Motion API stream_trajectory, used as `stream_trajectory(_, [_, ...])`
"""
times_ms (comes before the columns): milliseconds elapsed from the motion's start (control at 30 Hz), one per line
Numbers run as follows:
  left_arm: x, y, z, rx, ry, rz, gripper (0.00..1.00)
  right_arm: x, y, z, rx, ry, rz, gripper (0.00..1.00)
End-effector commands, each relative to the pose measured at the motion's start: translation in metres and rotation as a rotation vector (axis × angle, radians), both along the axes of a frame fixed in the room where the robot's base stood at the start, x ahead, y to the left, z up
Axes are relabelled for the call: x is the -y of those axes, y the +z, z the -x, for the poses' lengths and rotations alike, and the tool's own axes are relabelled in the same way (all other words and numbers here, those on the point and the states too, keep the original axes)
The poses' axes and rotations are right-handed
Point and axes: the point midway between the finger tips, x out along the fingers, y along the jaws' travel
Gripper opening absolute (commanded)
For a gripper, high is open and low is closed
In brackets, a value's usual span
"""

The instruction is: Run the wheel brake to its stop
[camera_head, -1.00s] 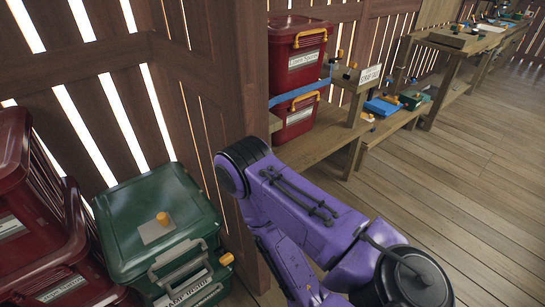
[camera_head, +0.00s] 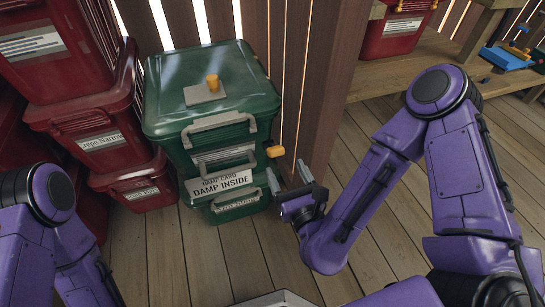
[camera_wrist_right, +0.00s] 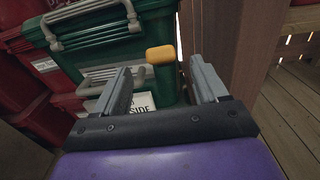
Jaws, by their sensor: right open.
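An orange-tipped handle (camera_head: 275,151) sticks out at the right side of the green bins; I cannot tell for sure that it is the wheel brake. It also shows in the right wrist view (camera_wrist_right: 160,54), just beyond and between the fingertips. My right gripper (camera_head: 288,175) is open and empty, close in front of and below the handle, not visibly touching it. Its two grey fingers show in the wrist view (camera_wrist_right: 160,82). My left gripper is out of view.
A lower green bin (camera_head: 238,205) stands under it, with a "DAMP INSIDE" card (camera_head: 218,184) in front. Stacked red bins (camera_head: 88,125) stand close on the left. A wooden post (camera_head: 335,90) rises just right of the handle. The plank floor (camera_head: 170,255) in front is clear.

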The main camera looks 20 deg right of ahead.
Motion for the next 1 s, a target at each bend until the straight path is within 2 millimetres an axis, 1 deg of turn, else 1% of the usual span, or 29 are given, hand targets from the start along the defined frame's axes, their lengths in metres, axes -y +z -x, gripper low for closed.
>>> stream_trajectory(167, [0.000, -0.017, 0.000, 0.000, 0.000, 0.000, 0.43, 0.000, -0.002, -0.026, 0.002, -0.003, -0.001, 0.72])
stream_trajectory(200, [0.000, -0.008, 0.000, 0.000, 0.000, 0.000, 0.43, 0.000, 0.004, -0.037, 0.003, -0.003, 0.003, 0.72])
stream_trajectory(267, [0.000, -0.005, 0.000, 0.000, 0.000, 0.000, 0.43, -0.001, 0.004, -0.051, -0.001, -0.003, 0.003, 0.72])
stream_trajectory(300, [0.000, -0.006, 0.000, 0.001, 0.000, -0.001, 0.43, -0.001, 0.003, -0.061, 0.001, -0.002, 0.004, 0.72])
stream_trajectory(400, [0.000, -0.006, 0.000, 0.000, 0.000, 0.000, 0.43, -0.002, 0.002, -0.080, -0.002, -0.001, 0.006, 0.72])
stream_trajectory(500, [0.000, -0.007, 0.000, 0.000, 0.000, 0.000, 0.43, -0.003, 0.001, -0.093, -0.003, 0.000, 0.006, 0.72])
stream_trajectory(633, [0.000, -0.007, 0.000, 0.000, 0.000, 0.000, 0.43, -0.003, 0.001, -0.100, -0.005, 0.002, 0.006, 0.72])
stream_trajectory(833, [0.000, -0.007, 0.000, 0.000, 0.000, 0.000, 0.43, -0.003, 0.001, -0.101, -0.005, 0.002, 0.006, 0.72])
stream_trajectory(867, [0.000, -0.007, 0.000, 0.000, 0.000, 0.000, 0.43, -0.003, 0.001, -0.101, -0.005, 0.002, 0.006, 0.69])
stream_trajectory(900, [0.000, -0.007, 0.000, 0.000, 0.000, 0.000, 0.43, -0.003, 0.001, -0.101, -0.005, 0.002, 0.006, 0.56])
stream_trajectory(967, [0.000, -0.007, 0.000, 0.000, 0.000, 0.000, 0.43, -0.003, 0.001, -0.100, -0.005, 0.002, 0.007, 0.37])
stream_trajectory(1000, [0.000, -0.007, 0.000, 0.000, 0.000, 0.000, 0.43, -0.003, 0.001, -0.100, -0.005, 0.002, 0.007, 0.23])
